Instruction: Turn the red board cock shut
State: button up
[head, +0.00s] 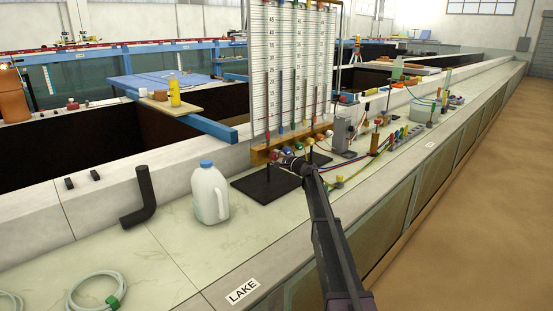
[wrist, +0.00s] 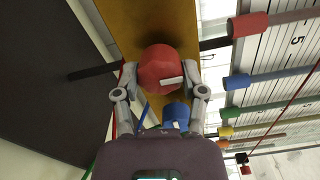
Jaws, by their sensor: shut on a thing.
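The red board cock (wrist: 160,68) is a round red knob with a small white mark, on the brown wooden rail (wrist: 122,18) of the manometer board (head: 297,60). In the wrist view my gripper (wrist: 160,82) has one finger on each side of the red knob and is shut on it. A blue cock (wrist: 176,114) sits just beside it, partly behind my gripper. In the head view my gripper (head: 283,158) is at the left end of the rail, and it mostly hides the red cock there.
A white jug with a blue cap (head: 208,193) stands left of the board. Coloured tubes and fittings (head: 385,145) crowd the bench to the right. The bench front near the LAKE label (head: 242,291) is clear.

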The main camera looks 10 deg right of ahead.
jog(key=shift+a, duration=0.1)
jog(key=o, duration=1.1)
jog(key=shift+o, duration=0.2)
jog(key=v, duration=1.2)
jog(key=shift+f, duration=0.1)
